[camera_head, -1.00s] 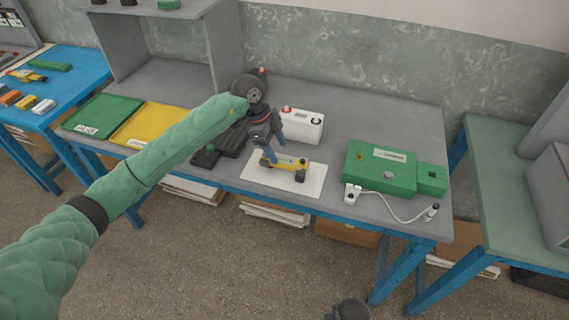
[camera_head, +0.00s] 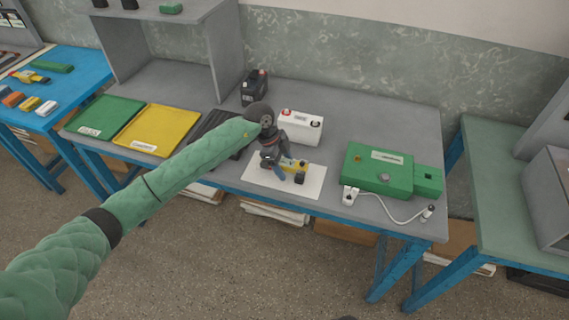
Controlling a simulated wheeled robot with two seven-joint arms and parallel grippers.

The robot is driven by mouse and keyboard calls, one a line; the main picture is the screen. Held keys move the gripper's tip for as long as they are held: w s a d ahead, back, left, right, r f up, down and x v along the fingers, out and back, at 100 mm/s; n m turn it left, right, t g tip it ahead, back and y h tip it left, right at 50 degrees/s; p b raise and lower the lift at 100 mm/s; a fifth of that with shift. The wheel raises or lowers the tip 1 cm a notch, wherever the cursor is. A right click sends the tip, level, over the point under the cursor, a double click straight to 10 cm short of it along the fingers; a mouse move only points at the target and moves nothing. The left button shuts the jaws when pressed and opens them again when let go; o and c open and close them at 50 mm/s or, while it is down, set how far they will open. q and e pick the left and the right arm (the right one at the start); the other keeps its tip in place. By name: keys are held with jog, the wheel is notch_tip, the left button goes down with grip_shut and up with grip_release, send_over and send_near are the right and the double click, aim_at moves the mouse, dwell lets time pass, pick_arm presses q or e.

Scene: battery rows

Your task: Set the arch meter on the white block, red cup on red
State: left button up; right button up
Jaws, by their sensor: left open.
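The arch meter (camera_head: 296,164) is a yellow piece with dark ends, lying on a white sheet (camera_head: 257,178) at the table's front. The white block (camera_head: 311,128) stands just behind it, with a red terminal (camera_head: 287,112) on its left and a black terminal (camera_head: 317,118) on its right. My left gripper (camera_head: 276,172) is open, pointing down over the left part of the meter. Its fingers partly hide the meter; whether they touch it I cannot tell. My right gripper does not show.
A black block (camera_head: 254,86) stands behind my left wrist. A green box (camera_head: 378,170) with a white cable lies on the right. Yellow (camera_head: 156,131) and green (camera_head: 104,116) trays lie on the left. Bare grey tabletop shows right of the white block.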

pick_arm(q)
jog(key=shift+d+f, duration=0.1)
jog(key=shift+f, duration=0.05)
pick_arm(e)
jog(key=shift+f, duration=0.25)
pick_arm(q)
jog(key=shift+c, duration=0.4)
jog(key=c, duration=1.1)
jog(key=shift+c, duration=0.5)
